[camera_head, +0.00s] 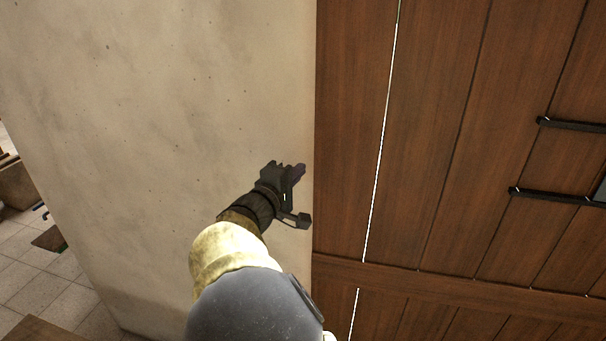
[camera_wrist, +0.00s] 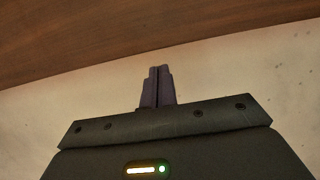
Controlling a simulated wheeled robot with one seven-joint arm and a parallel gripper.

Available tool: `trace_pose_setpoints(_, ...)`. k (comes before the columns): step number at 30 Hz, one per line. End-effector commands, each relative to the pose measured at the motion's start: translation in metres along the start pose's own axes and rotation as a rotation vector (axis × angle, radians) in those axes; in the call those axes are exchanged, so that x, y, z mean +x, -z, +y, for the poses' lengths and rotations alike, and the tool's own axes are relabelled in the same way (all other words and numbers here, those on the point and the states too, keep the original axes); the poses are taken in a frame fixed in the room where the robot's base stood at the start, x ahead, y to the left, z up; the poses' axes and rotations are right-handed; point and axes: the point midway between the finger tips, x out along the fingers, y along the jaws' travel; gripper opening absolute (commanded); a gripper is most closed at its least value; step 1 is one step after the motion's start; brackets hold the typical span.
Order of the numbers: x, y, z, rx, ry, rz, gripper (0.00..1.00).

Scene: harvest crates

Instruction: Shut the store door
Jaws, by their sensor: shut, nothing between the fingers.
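The brown wooden plank door (camera_head: 440,130) fills the right side of the head view, beside a pale plaster wall (camera_head: 170,90). A thin bright line runs down through the planks a little right of the wall's edge. My gripper (camera_head: 299,172) is in front of the wall, close to where the wood begins. It is shut and empty. In the wrist view my gripper (camera_wrist: 158,72) shows its two fingers together, pointing toward the brown wood (camera_wrist: 120,35) across a strip of pale wall (camera_wrist: 240,75). I cannot tell whether the fingertips touch anything.
Two dark bars (camera_head: 570,126) stick out across the planks at the right. Tiled floor (camera_head: 40,270) shows at the lower left, with a brown box-like thing (camera_head: 14,185) at the left edge.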

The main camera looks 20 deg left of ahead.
Motion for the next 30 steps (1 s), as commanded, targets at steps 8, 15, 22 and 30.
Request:
trace_pose_setpoints(8,-0.025,0.018,-0.006,0.001,0.003,0.002,0.0)
trace_pose_setpoints(15,-0.068,0.019,-0.006,0.001,0.003,0.004,0.0)
trace_pose_setpoints(22,-0.098,0.018,-0.004,-0.001,0.003,0.002,0.0)
trace_pose_setpoints(30,-0.102,0.018,-0.002,-0.002,0.003,0.0,0.0)
